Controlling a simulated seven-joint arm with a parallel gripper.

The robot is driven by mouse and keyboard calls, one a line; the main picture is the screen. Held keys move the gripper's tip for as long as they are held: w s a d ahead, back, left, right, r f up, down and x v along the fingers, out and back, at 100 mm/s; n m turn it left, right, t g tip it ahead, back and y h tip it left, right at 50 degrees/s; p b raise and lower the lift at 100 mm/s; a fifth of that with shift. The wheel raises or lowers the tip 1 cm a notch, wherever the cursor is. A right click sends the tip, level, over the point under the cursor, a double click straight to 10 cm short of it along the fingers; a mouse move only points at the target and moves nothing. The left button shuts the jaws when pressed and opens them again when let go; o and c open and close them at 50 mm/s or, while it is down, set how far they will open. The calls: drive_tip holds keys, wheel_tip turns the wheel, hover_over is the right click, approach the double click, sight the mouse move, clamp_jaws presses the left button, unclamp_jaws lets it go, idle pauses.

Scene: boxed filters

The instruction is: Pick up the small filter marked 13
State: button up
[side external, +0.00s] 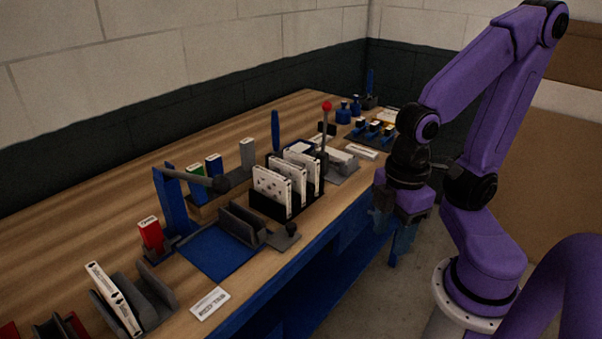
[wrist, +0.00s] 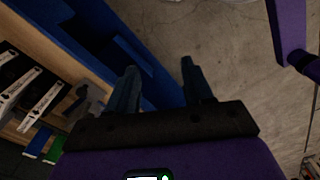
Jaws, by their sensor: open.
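Several white boxed filters stand upright in a black rack (side external: 275,209) near the middle of the workbench. Small upright boxes stand elsewhere on the bench: a red one (side external: 150,234), a green one (side external: 196,174), a blue one (side external: 214,166) and a grey one (side external: 247,154). No number can be read, so I cannot tell which is marked 13. My gripper (side external: 394,228) hangs beyond the bench's front edge, right of the rack, apart from everything. In the wrist view its two fingers (wrist: 159,68) are spread and empty over the floor. The rack's white items (wrist: 40,100) show at the left there.
The wooden bench (side external: 108,222) has a blue front edge. A red-knobbed lever (side external: 326,108) rises behind the rack, and a dark horizontal arm on a blue post (side external: 170,202) stands left. A long white box (side external: 112,296) leans in a grey holder. Floor below my gripper is clear.

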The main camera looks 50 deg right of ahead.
drive_tip(key=w+a+m+g+y, duration=0.25)
drive_tip(key=w+m+y, duration=0.25)
drive_tip(key=w+m, duration=1)
drive_tip(key=m+t+h, duration=0.5)
drive_tip(key=m+t, duration=1)
drive_tip(key=m, duration=1.9)
approach(304, 156)
drive_tip(key=shift+g, duration=0.25)
drive_tip(key=x, duration=0.5)
drive_tip(key=shift+w+a+r, duration=0.15)
drive_tip(key=shift+a+r, duration=0.2)
drive_tip(key=shift+r, duration=0.05)
drive_tip(key=shift+d+x, duration=0.2)
drive_tip(key=shift+x, duration=1.35)
drive_tip(key=shift+d+x, duration=0.15)
drive_tip(key=shift+x, duration=1.45)
drive_tip(key=shift+f, duration=0.15)
